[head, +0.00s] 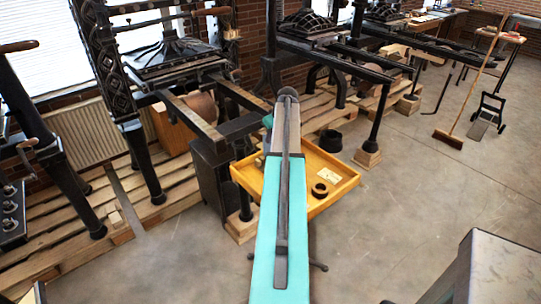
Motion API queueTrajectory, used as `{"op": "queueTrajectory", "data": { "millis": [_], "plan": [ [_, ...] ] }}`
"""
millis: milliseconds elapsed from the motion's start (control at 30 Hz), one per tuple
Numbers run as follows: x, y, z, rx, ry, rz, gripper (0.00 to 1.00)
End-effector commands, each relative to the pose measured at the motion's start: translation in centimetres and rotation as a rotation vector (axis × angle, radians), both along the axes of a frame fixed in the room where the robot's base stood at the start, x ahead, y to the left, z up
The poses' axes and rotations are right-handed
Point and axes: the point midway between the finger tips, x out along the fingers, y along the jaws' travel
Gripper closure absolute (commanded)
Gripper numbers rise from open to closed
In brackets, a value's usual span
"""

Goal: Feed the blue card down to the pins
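My arm, teal with a dark grey link, rises from the bottom centre and covers the middle of the view. My gripper is not seen; the arm hides whatever lies behind it. I cannot make out a blue card or any pins. A small teal patch shows left of the arm's upper end, and I cannot tell whether it is part of my arm. A yellow wooden tray (246,176) lies behind the arm, its middle covered. On its right side are a dark ring (319,190) and a small pale label or card (328,175).
Black iron hand presses (172,60) stand along the back on wooden pallets (80,235). A black pot (331,141) is on the floor beyond the tray. A broom (448,139) and a hand truck (488,112) stand at right. A grey cabinet (500,270) fills the lower right corner. The concrete floor (415,205) between is clear.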

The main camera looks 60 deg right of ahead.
Motion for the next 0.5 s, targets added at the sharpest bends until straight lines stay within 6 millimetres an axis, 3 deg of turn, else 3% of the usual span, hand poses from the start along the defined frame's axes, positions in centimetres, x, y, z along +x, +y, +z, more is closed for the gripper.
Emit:
{"op": "queueTrajectory", "data": {
  "millis": [500],
  "plan": [
    [0.0, 0.0, 1.8, -0.001, -0.001, 0.000, 1.00]
  ]
}}
